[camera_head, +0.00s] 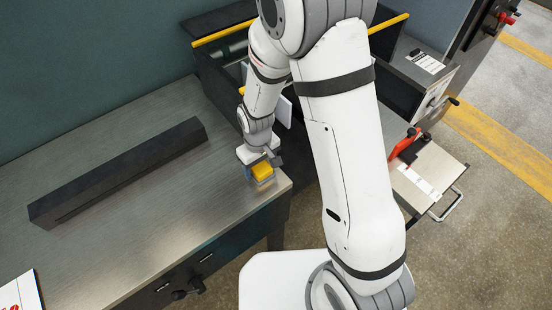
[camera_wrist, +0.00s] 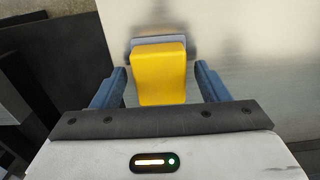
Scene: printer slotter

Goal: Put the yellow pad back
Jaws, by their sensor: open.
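The yellow pad (camera_head: 262,170) is at the right front corner of the grey worktop (camera_head: 150,240), with a grey-blue part beneath or behind it. In the wrist view the yellow pad (camera_wrist: 160,76) lies between the two blue fingers of my gripper (camera_wrist: 160,85), with a visible gap on either side. My gripper (camera_head: 261,168) is open around the pad, low over the worktop. The pad's underside is hidden, and I cannot tell whether it rests on the worktop or on the grey-blue part.
A long dark bar (camera_head: 120,172) lies across the worktop to the left. A dark machine with a yellow rail (camera_head: 224,33) stands behind. A side table with a red-handled tool (camera_head: 404,144) is at right. The worktop's front left is mostly clear, with a printed sheet (camera_head: 20,292) at the corner.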

